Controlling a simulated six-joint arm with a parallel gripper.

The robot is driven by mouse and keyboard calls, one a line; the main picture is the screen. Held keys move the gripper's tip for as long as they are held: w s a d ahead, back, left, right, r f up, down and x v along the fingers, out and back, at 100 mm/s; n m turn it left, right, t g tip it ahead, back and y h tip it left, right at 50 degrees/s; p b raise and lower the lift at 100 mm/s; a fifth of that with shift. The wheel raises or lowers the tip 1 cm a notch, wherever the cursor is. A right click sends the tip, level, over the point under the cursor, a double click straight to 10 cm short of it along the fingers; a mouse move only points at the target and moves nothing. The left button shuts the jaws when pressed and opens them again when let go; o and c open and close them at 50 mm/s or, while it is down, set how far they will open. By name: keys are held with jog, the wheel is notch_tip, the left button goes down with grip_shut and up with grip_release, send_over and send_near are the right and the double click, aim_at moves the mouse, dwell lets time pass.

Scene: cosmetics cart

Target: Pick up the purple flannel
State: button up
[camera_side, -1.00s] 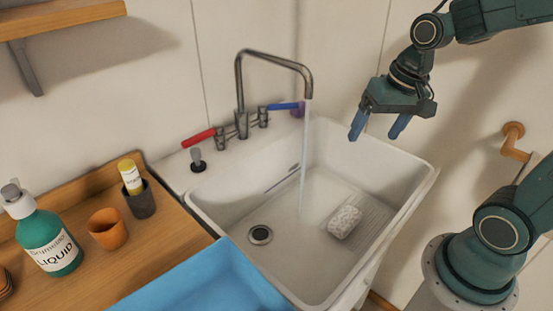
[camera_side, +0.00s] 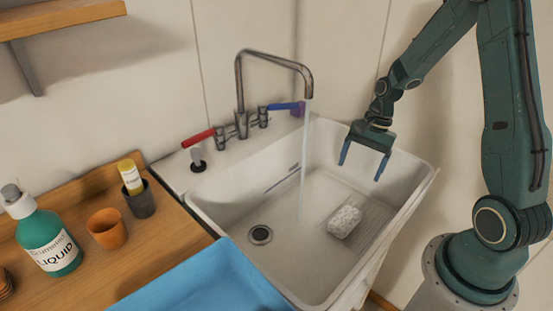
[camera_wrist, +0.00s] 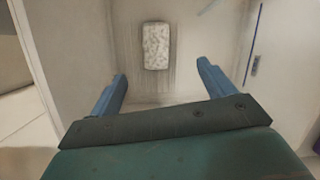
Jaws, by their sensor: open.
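A sliver of purple (camera_wrist: 317,147) also shows at the right edge of the wrist view. My gripper (camera_side: 360,170) is open and empty, pointing down over the right side of the sink, to the right of the purple thing and apart from it. In the wrist view, my gripper's fingers (camera_wrist: 161,72) are spread, with a white speckled block (camera_wrist: 156,45) beyond them.
The white sink (camera_side: 215,213) holds the speckled block on its ribbed right side. Water runs from the tall tap (camera_side: 240,95), which has red and blue handles. A blue tray (camera_side: 205,285), orange cup (camera_side: 107,229) and green bottle (camera_side: 47,243) stand at left.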

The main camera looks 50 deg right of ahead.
jog(key=f+m, duration=0.1)
jog(key=d+f, duration=0.1)
jog(key=f, duration=0.1)
jog(key=f+m+y, duration=0.1)
jog(key=f, duration=0.1)
jog(key=shift+s+d+f+m, duration=0.25)
jog(key=shift+s+d+m, duration=0.05)
jog(key=shift+d, duration=0.05)
send_over(346, 216)
jog(key=d, duration=0.2)
notch_tip(346, 216, down, 6)
jog(key=shift+s+f, duration=0.1)
jog(key=shift+x, duration=0.9)
jog(key=shift+f, duration=0.1)
jog(key=shift+x, duration=2.5)
jog(key=shift+d+f, duration=0.1)
jog(key=shift+f, duration=0.15)
jog(key=c, duration=1.1)
